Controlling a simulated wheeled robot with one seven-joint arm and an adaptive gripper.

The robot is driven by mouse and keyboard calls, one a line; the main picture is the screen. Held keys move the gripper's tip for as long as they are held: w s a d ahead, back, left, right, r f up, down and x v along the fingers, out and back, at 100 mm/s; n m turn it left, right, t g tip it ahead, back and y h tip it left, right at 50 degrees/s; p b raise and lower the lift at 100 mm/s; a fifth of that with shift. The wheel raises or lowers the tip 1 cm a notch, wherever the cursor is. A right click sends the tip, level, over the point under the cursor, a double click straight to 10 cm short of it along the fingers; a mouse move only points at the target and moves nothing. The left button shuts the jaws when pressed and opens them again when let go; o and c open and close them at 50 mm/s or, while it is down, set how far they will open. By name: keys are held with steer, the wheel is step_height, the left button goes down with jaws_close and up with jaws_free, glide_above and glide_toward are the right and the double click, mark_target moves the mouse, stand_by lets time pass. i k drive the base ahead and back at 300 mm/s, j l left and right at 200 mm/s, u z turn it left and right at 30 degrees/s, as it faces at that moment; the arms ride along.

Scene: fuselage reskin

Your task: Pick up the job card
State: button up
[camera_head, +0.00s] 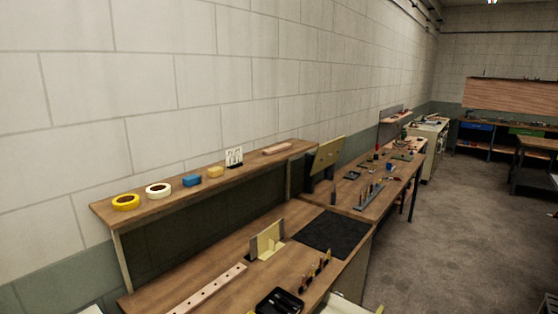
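I cannot make out for certain which thing is the job card. A small pale upright piece with dark marks (234,157) stands on the raised shelf against the wall. A pale yellow piece (267,240) stands upright on the bench below, against a grey plate. A larger yellowish board (326,155) leans at a tilt past the shelf's far end. Any writing is too small to read. My gripper is not in view.
On the bench lie a drilled strip (207,290), a black tray (279,303) and a dark mat (332,232). Floor (455,220) to the right is clear.

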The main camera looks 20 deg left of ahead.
mark_target(234, 157)
steer(key=i+l+z, duration=0.25)
steer(key=i, duration=0.75)
steer(key=i+z, duration=0.3)
steer(key=i, duration=0.7)
steer(key=i+u, duration=0.4)
steer(key=i+l+u, duration=0.2)
steer(key=i+u, duration=0.15)
steer(key=i, duration=0.15)
